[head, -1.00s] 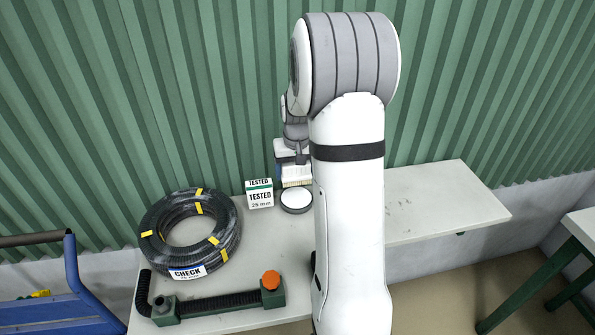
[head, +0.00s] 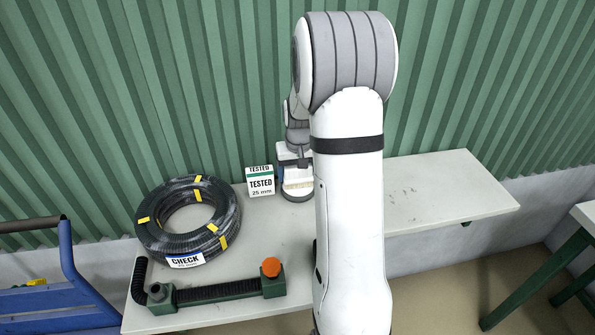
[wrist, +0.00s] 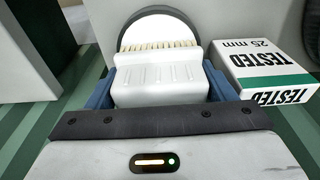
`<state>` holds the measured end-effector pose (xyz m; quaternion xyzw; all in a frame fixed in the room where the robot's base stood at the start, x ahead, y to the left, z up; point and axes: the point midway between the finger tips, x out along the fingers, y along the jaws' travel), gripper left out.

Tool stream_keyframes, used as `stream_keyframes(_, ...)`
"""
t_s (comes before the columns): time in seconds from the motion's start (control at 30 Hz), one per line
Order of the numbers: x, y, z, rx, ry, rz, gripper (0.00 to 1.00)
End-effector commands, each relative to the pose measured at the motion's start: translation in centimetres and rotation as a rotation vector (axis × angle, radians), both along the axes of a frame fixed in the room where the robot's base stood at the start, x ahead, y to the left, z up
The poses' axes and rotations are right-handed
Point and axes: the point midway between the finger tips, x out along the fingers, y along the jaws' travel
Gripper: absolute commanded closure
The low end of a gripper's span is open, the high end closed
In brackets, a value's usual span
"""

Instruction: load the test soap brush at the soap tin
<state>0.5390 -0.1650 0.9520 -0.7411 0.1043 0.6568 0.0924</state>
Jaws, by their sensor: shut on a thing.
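The soap brush, a white block (wrist: 160,84) with a row of pale bristles, sits between the blue fingers of my gripper (wrist: 161,92) in the wrist view. My gripper is shut on it. The soap tin (wrist: 158,28), round with a dark rim and white soap, is right at the bristle ends. In the head view the bristles (head: 298,185) are over the tin (head: 299,197), low at its top; whether they touch the soap I cannot tell. My arm hides the right side of the tin there.
A small box marked TESTED 25 mm (head: 261,183) stands just left of the tin. A black hose coil (head: 152,231) with yellow bands and a CHECK label lies further left. A green fixture with an orange knob (head: 271,267) is in front. The bench's right end (head: 450,190) is clear.

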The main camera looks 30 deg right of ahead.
Motion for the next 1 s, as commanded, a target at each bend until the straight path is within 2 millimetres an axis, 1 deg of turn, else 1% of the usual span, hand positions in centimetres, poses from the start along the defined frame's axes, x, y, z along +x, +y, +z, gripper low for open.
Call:
stream_keyframes(0.43,0.00,0.00,-0.03,0.000,0.000,0.000,0.42)
stream_keyframes(1.0,0.00,0.00,-0.74,0.000,0.000,0.000,0.42)
